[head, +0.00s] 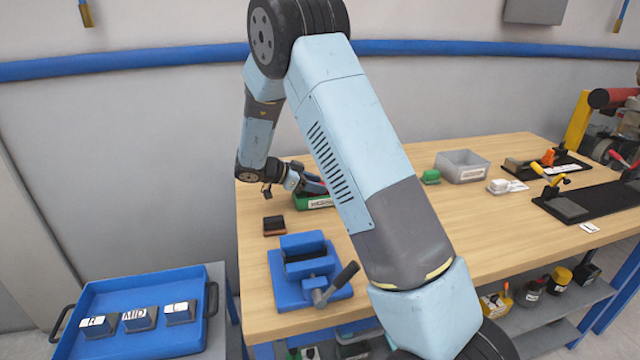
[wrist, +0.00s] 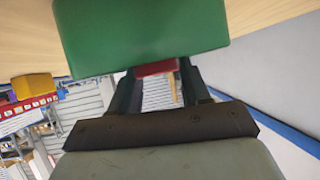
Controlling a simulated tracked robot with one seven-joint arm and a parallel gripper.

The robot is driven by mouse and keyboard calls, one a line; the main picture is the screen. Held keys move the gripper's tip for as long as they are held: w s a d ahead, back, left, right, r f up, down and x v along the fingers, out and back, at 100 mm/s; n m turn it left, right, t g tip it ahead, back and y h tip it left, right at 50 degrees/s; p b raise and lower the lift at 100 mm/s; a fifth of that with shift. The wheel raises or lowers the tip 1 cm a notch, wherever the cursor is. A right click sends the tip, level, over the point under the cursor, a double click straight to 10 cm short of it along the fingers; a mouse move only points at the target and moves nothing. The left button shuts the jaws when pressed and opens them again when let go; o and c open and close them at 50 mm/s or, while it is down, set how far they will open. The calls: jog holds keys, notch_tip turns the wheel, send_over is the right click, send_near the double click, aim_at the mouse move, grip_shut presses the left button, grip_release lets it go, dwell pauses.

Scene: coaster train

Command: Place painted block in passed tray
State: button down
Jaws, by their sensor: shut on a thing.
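My arm hides the tray's right part in the head view.
A dark block with a reddish side (head: 274,226) and a blue vise (head: 300,264) with a lever stand nearer on the bench. A grey bin (head: 462,168) and small green block (head: 431,177) are right of my arm. A blue tray (head: 130,345) holds three labelled blocks at lower left.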

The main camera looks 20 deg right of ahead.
jog(key=c, duration=0.8)
grip_release()
